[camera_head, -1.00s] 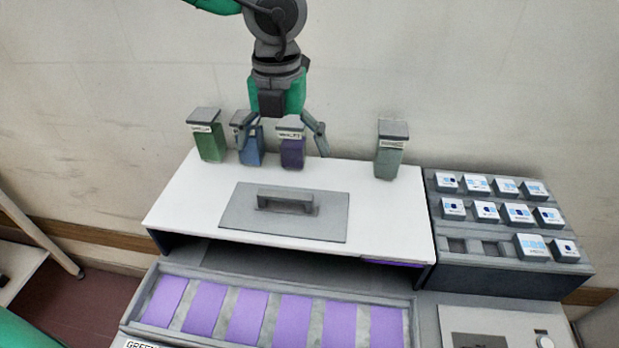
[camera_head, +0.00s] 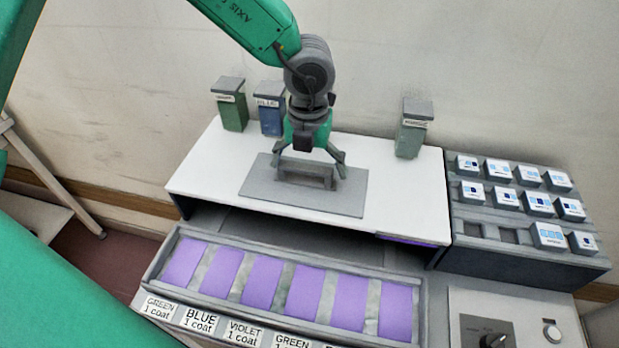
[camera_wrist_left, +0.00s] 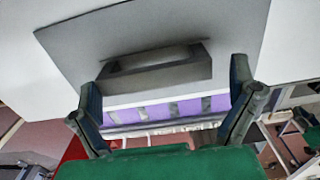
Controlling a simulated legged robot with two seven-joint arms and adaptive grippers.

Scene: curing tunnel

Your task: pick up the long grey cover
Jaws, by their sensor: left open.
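The long grey cover (camera_head: 255,190) is a flat plate with a raised bar handle (camera_head: 306,172). It lies on the white top of the tunnel (camera_head: 400,205). My left gripper (camera_head: 312,168) is open and points down over the cover, its fingers at the two ends of the handle. In the left wrist view the handle (camera_wrist_left: 160,70) shows ahead of and between the spread fingers (camera_wrist_left: 168,92). I cannot tell whether the fingers touch it. The cover lies flat. My right gripper is not in view.
A green jar (camera_head: 233,112), a blue jar (camera_head: 271,120) and a grey-green jar (camera_head: 412,135) stand along the back edge. A rack of white labelled blocks (camera_head: 520,245) is at the right. A tray (camera_head: 285,328) with several violet panels lies in front.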

